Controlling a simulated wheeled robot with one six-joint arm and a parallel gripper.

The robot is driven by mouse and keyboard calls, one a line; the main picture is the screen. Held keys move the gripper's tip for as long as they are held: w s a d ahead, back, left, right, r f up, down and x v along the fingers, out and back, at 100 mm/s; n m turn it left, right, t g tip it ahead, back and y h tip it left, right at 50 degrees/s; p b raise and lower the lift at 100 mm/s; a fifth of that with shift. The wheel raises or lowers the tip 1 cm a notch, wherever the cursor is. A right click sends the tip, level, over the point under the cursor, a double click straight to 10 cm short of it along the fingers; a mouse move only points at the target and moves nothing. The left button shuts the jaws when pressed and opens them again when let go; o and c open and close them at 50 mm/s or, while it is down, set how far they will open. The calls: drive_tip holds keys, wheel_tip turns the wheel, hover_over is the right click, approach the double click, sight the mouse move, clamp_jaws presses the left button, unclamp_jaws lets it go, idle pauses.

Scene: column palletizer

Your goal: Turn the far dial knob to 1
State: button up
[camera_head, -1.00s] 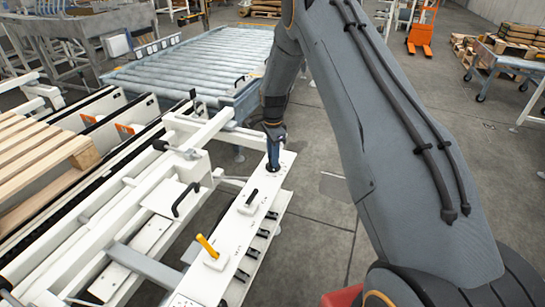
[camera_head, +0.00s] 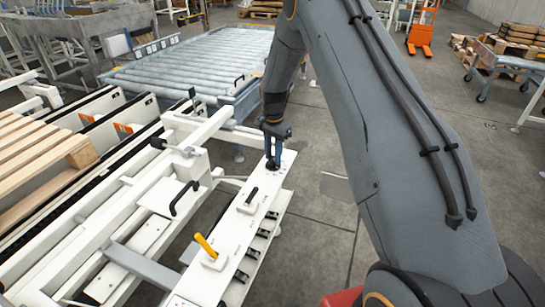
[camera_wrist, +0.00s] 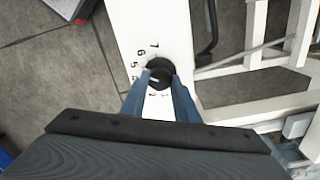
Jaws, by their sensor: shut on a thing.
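The far dial knob (camera_wrist: 158,76) is round and black, on the far end of a white panel (camera_head: 226,229). In the wrist view, printed numbers ring it and a pale pointer mark shows on its top; some numbers are hidden by the fingers, and I cannot tell which number the mark meets. My gripper (camera_wrist: 160,85) has its two blue fingers shut on the knob from both sides. In the head view my gripper (camera_head: 273,160) reaches down onto the panel's far end, where the knob is mostly hidden.
Nearer on the panel are a black-handled lever (camera_head: 250,197) and a yellow-handled lever (camera_head: 206,246). Several black clips line its right edge. A white machine frame and a wooden pallet (camera_head: 40,150) lie left, a roller conveyor (camera_head: 190,65) behind.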

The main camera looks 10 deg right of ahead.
drive_tip(key=n+b, duration=0.1)
drive_tip(key=n, duration=0.5)
drive_tip(key=shift+w+b, duration=0.15)
drive_tip(key=shift+b, duration=0.15)
drive_tip(key=n+b, duration=0.1)
drive_tip(key=n, duration=0.5)
drive_tip(key=shift+r+n, duration=0.1)
drive_tip(key=shift+n, duration=0.3)
drive_tip(key=n, duration=0.6)
drive_tip(key=shift+b, duration=0.35)
drive_tip(key=n, duration=0.5)
drive_tip(key=shift+w+n, duration=0.1)
drive_tip(key=shift+n, duration=0.4)
drive_tip(key=o, duration=1.1)
drive_tip(key=shift+c, duration=0.2)
